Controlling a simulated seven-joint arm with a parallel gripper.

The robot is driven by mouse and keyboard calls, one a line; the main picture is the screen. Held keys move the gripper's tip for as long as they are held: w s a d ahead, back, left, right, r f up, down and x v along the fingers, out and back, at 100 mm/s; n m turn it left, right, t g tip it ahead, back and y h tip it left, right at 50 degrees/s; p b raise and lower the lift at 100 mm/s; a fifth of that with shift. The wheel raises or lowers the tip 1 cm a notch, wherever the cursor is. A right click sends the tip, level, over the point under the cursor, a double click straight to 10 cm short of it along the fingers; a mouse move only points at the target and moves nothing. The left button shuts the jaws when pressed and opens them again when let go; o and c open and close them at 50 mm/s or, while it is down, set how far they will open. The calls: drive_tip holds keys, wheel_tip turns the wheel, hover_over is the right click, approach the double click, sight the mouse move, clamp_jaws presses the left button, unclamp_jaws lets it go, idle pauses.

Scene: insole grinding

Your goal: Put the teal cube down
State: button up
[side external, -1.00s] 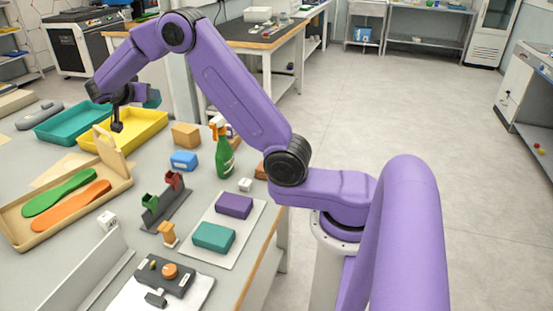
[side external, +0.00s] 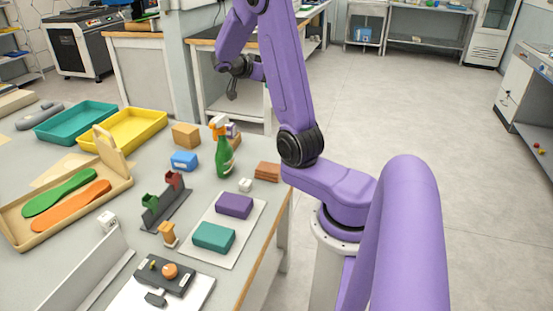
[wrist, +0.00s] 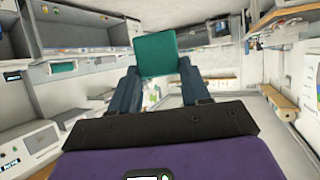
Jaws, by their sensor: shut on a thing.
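In the wrist view the teal cube (wrist: 157,54) is held between the two fingertips of my gripper (wrist: 160,75). The fingers are shut on it, and shelving and room surroundings show behind it, with no tabletop under it. In the side view the end of my arm (side external: 233,85) is raised beyond the back edge of the table. I cannot make out the cube there. A separate teal block (side external: 213,237) lies on a white sheet (side external: 240,230), beside a purple block (side external: 234,205).
A teal tray (side external: 50,133) and a yellow tray (side external: 115,143) sit at the back left. A wooden tray (side external: 28,237) holds green and orange insoles. A green spray bottle (side external: 224,155), a cardboard box (side external: 186,135) and a blue box (side external: 184,161) stand mid-table.

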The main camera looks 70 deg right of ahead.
drive_tip(key=f, duration=2.7)
drive_tip(key=shift+s+d+f, duration=0.15)
drive_tip(key=shift+s+f, duration=0.2)
drive_tip(key=shift+s, duration=0.05)
drive_tip(key=shift+f, duration=0.2)
drive_tip(key=o, duration=1)
drive_tip(key=shift+r, duration=0.1)
drive_tip(key=shift+w+r, duration=0.1)
drive_tip(key=shift+r, duration=0.1)
drive_tip(key=v, duration=1.2)
drive_tip(key=shift+f, duration=0.15)
